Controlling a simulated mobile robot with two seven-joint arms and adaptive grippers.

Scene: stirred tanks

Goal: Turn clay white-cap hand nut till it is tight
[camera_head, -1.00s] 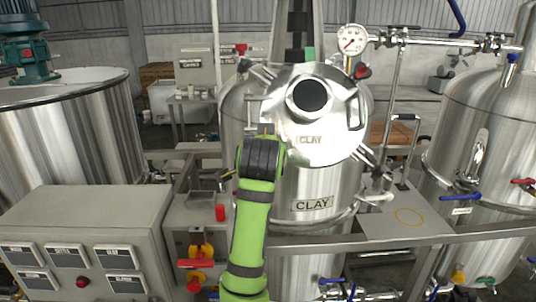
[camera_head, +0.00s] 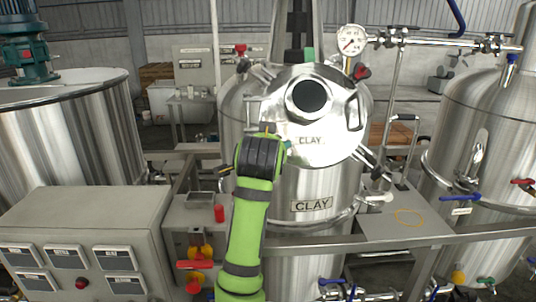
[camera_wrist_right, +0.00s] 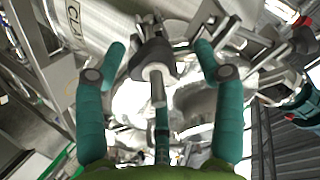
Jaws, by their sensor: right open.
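The steel clay tank (camera_head: 325,184) stands in the middle of the head view, its round lid (camera_head: 330,143) tilted towards me. My green right arm reaches up to the lid's left edge, and its dark wrist hides most of the right gripper (camera_head: 284,146) there. In the right wrist view, my right gripper (camera_wrist_right: 159,52) is open, its teal fingers spread on both sides of a dark hand nut (camera_wrist_right: 150,58) with a white cap (camera_wrist_right: 156,72). I see a gap between the nut and each side finger. The nut is hidden in the head view. My left gripper is not in view.
A red-topped part (camera_head: 241,50) and a dark red knob (camera_head: 362,73) sit around the lid's upper rim. A control box (camera_head: 85,245) stands at the lower left, and a metal rail (camera_head: 345,241) crosses in front of the tank. Another tank (camera_head: 480,130) stands at the right.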

